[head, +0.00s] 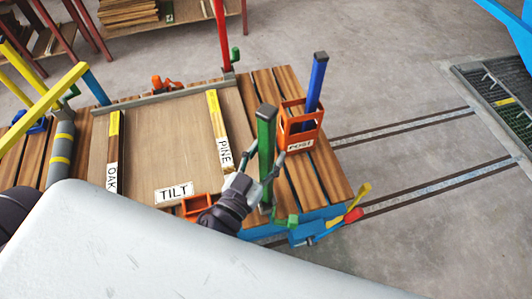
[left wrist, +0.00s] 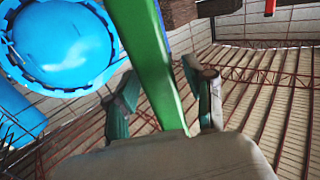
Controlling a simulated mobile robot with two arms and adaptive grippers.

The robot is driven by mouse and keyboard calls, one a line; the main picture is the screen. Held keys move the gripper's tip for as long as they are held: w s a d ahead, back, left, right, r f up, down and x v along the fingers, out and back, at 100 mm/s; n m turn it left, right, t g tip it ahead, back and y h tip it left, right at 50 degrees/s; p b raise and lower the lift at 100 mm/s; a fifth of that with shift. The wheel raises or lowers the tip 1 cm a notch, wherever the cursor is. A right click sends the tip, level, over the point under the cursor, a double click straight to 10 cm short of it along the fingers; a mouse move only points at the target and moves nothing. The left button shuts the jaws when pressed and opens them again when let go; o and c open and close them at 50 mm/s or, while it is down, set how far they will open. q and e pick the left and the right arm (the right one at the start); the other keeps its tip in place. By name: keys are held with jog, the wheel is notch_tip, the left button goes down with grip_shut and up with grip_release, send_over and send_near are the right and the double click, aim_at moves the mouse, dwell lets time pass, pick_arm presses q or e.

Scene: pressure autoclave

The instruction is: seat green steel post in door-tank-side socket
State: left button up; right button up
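The green steel post (head: 266,140), with a dark top, stands roughly upright at the table's near right corner. My left gripper (head: 266,164) has a finger on each side of it and appears shut on it. In the left wrist view the post (left wrist: 150,60) runs between the fingers (left wrist: 163,85), which lean in towards it. The post's lower end shows just below the gripper, beside a green clamp (head: 287,221). I cannot tell whether it sits in a socket there. My right gripper is not in view.
An orange crate (head: 301,135) labelled POST holds a blue post (head: 318,82), close right of the green post. A red post (head: 221,36) stands at the far corner. The slatted table (head: 325,172) carries a TILT board (head: 160,150) with OAK and PINE strips. Floor rails run right.

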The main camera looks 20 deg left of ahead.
pick_arm(q)
jog(key=shift+r, duration=0.35)
jog(key=shift+r+p, duration=0.5)
jog(key=shift+p, duration=0.2)
jog(key=shift+s+a+f+b, duration=0.15)
jog(key=shift+s+f+b, duration=0.4)
jog(key=shift+s+b, duration=0.15)
jog(key=s+a+b, duration=0.2)
jog(key=s+b, duration=0.2)
jog(key=s, duration=0.6)
jog(key=shift+s+r, duration=0.2)
jog(key=shift+r, duration=0.15)
